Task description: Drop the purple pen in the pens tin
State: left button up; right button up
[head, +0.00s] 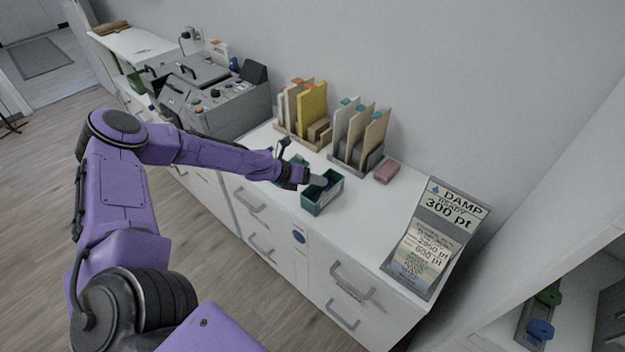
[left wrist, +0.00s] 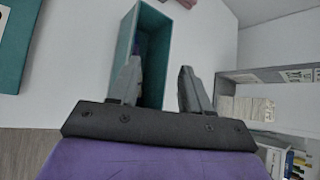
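A teal open-topped tin (head: 320,203) stands near the front edge of the white desk. It also shows in the left wrist view (left wrist: 153,75), with something dark bluish-purple inside that I cannot identify for sure. My left gripper (head: 320,181) is just above this tin. In the left wrist view its two fingers (left wrist: 157,82) are apart, with nothing seen between them; one overlaps the tin and the other shows to its right. A second teal container (head: 296,163) is partly hidden behind my left arm. I cannot make out the purple pen clearly. My right gripper is out of view.
File racks (head: 361,137) with upright folders stand against the wall behind the tin. A pink block (head: 386,171) lies right of them. A grey machine (head: 215,95) stands at the left. A sign board (head: 436,238) leans at the right end. Desk surface between tin and sign is clear.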

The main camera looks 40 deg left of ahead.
pick_arm(q)
jog(key=p+v, duration=0.8)
jog(key=v, duration=0.2)
jog(key=shift+r, duration=0.15)
jog(key=shift+s+a, duration=0.1)
jog(key=shift+s, duration=0.05)
